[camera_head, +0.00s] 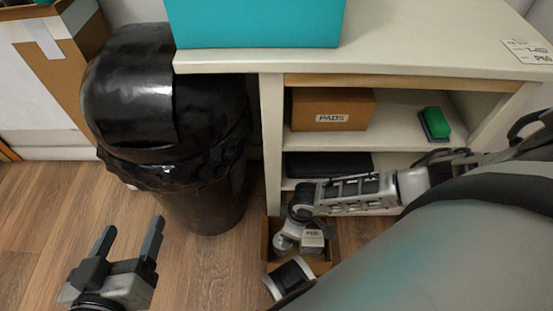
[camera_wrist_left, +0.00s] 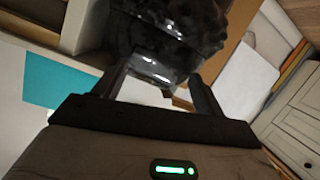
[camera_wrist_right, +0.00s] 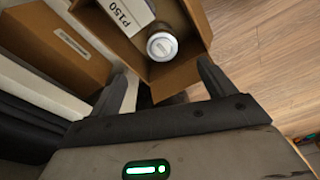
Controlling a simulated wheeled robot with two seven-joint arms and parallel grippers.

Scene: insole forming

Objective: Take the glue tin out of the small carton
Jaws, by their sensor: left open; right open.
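The small carton (camera_head: 265,243) is an open brown box on the floor in front of the shelf unit. It holds a white box marked P150 (camera_head: 312,239) and, beside it, a round whitish tin (camera_head: 283,243), partly hidden by my right arm. In the right wrist view the tin (camera_wrist_right: 162,46) stands in a corner of the carton (camera_wrist_right: 186,76), its pale lid facing me. My right gripper (camera_wrist_right: 163,72) is open and empty, the tin beyond the gap between its fingers. My left gripper (camera_head: 131,234) is open and empty, left of the carton, in front of the black bin.
The black bin (camera_head: 205,195) stands left of the carton. The shelf unit (camera_head: 272,140) behind holds a PADS box (camera_head: 333,110), a green-topped brush or block (camera_head: 435,123) and a dark flat item (camera_head: 328,164). A teal box (camera_head: 255,22) sits on top. Floor (camera_head: 215,270) left of the carton is clear.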

